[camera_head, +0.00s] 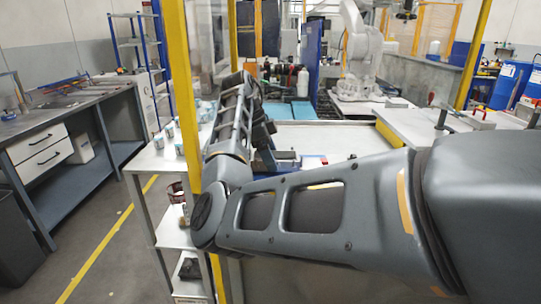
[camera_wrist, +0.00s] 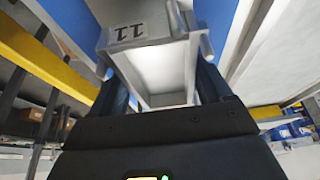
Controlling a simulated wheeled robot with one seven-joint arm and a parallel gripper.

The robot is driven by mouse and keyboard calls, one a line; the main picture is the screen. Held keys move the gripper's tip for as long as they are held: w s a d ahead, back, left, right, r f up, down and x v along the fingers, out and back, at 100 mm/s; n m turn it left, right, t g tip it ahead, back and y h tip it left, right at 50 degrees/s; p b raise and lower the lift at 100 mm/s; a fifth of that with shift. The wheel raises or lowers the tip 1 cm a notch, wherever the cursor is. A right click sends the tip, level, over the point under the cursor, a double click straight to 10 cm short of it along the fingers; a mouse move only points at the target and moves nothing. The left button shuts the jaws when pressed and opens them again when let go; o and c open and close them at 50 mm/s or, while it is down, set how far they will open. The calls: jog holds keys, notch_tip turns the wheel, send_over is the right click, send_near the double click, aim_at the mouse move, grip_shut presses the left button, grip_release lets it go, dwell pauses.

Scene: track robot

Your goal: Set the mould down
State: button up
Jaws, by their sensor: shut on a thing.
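The mould (camera_wrist: 140,33) is a light grey, box-like metal piece with a hollow middle and the number 11 on its wall, close up in the wrist view. My gripper (camera_wrist: 163,85) is shut on it, with one dark finger at each side. In the head view my arm crosses the picture and bends up at the yellow post; the gripper end is small and mostly hidden there, and I cannot make out the mould. The wrist view does not show clearly what lies under the mould or how high it is.
A pale worktable (camera_head: 335,135) lies beyond my arm. A small white, blue and red item (camera_head: 314,161) lies on it. A yellow post (camera_head: 181,85) stands beside my elbow. Several cups (camera_head: 170,129) stand on a side shelf. A bench with a clamp (camera_head: 455,128) is at right.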

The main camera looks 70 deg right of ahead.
jog(key=o, duration=1.6)
jog(key=shift+f, duration=0.1)
jog(key=shift+v, duration=3.85)
jog(key=shift+d, duration=0.1)
